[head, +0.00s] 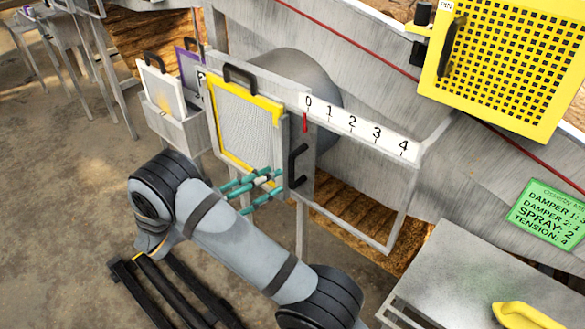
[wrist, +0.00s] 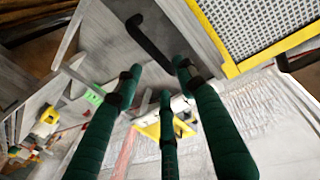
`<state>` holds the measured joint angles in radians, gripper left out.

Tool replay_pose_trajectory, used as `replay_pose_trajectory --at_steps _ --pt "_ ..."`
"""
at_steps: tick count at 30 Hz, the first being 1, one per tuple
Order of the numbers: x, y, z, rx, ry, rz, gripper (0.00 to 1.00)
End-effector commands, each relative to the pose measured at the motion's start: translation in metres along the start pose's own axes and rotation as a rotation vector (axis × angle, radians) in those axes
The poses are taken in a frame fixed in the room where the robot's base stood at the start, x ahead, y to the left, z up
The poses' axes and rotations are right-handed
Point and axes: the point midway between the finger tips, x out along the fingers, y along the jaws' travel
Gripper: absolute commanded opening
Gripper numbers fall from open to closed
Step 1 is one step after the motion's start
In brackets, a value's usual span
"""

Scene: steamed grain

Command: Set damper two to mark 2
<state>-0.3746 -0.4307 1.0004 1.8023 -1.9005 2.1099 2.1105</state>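A sliding grey damper plate (head: 304,150) carries a black handle (head: 293,166) and a red pointer (head: 305,123). The pointer stands at 0 on a white scale (head: 355,127) marked 0 to 4. No damper number is readable on it. My gripper (head: 266,182) has teal fingers, which are just left of and slightly below the handle. In the wrist view the fingers (wrist: 158,82) are spread with nothing between them, and the black handle (wrist: 150,40) lies beyond their tips, apparently not touched.
A yellow-framed mesh screen (head: 217,92) with a handle is left of the plate. An empty rail frame (head: 350,238) extends right under the scale. A yellow perforated panel (head: 510,60), a green settings card (head: 550,214) and a metal table (head: 455,275) stand at right.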

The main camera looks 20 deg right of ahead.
Motion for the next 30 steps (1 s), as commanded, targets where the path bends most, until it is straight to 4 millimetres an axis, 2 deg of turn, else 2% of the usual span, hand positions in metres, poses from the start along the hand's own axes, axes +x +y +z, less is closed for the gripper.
replay_pose_trajectory --at_steps 1,6,12,16,24,30 --pt "0.011 0.001 0.0 -0.003 0.0 0.004 0.39" --pt "0.043 0.001 0.0 -0.002 0.0 0.003 0.39" --pt "0.068 0.0 0.0 -0.003 0.0 0.001 0.39" --pt "0.075 0.0 0.0 -0.004 -0.001 0.0 0.39" --pt "0.076 0.0 0.0 -0.004 -0.001 -0.001 0.39" --pt "0.075 0.0 0.0 -0.004 -0.001 -0.001 0.28"
